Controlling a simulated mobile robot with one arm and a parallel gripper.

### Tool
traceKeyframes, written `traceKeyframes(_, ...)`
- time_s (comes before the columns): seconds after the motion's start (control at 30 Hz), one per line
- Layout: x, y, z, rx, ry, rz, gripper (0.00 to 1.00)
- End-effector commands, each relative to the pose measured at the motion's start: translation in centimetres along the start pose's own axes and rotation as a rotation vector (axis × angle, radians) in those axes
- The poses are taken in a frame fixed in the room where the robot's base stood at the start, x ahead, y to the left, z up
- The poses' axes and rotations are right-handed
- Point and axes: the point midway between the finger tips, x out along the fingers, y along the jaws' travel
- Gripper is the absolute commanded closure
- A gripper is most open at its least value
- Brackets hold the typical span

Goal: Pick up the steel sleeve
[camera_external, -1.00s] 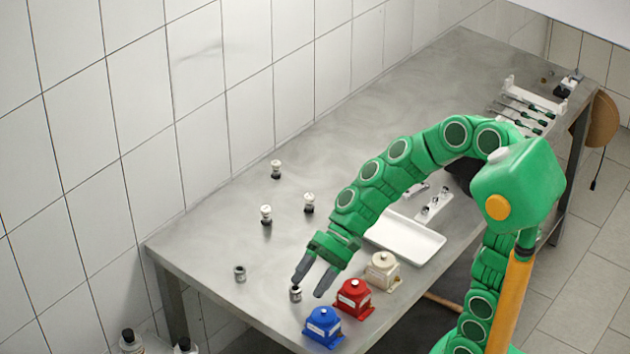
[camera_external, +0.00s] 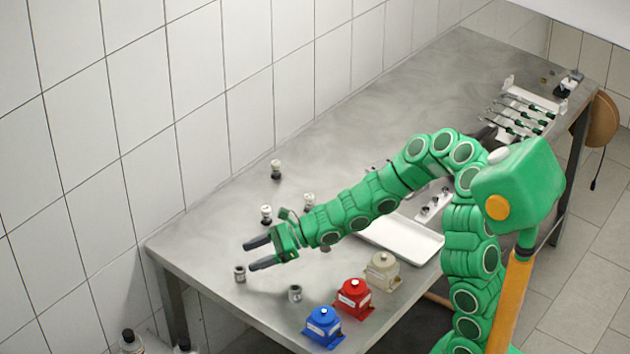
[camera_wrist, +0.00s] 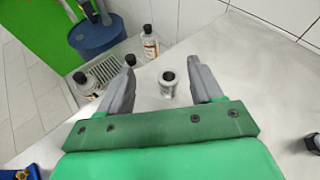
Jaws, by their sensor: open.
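A small grey metal sleeve (camera_external: 240,273) stands upright near the left end of the steel bench. It also shows in the wrist view (camera_wrist: 168,83), between and beyond my fingers. A similar grey sleeve (camera_external: 295,293) stands farther right, near the blue pump. My gripper (camera_external: 250,256) is open and empty, with its fingers pointing left, close to the left sleeve and seemingly above it. In the wrist view my gripper's fingers (camera_wrist: 162,64) flank that sleeve without touching it.
Blue (camera_external: 323,327), red (camera_external: 353,299) and beige (camera_external: 382,272) pumps line the front edge. Small white-topped fittings (camera_external: 266,214) stand behind my gripper. A white tray (camera_external: 405,243) lies under my arm. Bottles (camera_wrist: 150,42) stand beyond the bench end. The bench's back middle is clear.

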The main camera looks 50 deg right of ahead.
Motion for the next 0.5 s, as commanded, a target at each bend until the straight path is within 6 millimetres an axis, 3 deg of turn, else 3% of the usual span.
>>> traceKeyframes(0.1,0.3,-0.8,-2.1,0.087,0.026,-0.023,0.35)
traceKeyframes(0.2,0.4,-1.1,-2.9,0.120,0.035,-0.032,0.35)
traceKeyframes(0.5,2.0,-1.1,-3.2,0.129,0.038,-0.032,0.35)
